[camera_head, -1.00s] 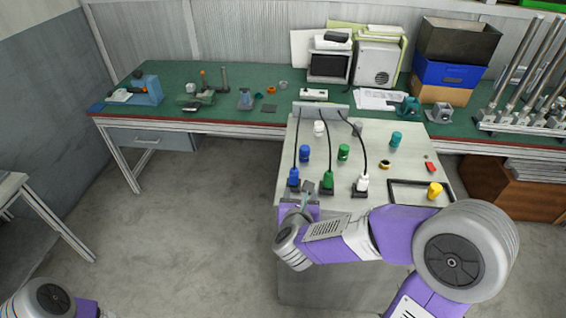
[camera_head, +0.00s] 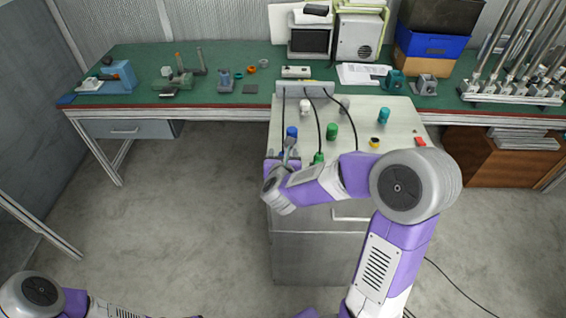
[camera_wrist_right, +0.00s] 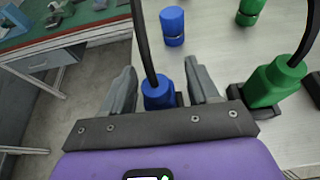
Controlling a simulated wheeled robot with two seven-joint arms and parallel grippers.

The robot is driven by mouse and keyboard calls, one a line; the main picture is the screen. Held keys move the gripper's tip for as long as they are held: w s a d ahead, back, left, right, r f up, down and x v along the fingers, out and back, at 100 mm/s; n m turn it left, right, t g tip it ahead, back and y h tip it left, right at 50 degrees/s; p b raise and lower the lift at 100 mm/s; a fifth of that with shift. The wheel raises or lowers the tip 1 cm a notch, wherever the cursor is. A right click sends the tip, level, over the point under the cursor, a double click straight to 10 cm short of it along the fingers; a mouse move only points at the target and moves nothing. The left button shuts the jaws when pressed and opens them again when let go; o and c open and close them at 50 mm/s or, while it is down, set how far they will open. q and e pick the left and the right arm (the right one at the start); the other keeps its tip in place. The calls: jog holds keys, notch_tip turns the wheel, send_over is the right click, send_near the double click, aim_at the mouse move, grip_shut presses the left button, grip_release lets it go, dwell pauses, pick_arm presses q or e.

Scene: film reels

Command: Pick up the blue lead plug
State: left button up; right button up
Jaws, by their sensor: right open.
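The blue lead plug (camera_wrist_right: 158,95) stands on the bench top with a black cable rising from it. In the right wrist view it sits between the two grey fingers of my right gripper (camera_wrist_right: 160,70). The fingers are spread, with a gap visible on both sides of the plug. In the head view the right gripper (camera_head: 286,152) is at the near left edge of the top, and it mostly hides the plug. My left arm shows at the bottom left, but its gripper is out of view.
A green lead plug (camera_wrist_right: 275,82) stands right of the blue one. A loose blue cylinder (camera_wrist_right: 172,26) and a green cylinder (camera_head: 332,131) stand behind. The cabinet top (camera_head: 355,112) also holds a teal cylinder (camera_head: 384,116). A green workbench (camera_head: 205,88) runs along the back.

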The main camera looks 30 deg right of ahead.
jog(key=shift+r, duration=0.1)
jog(key=c, duration=1.1)
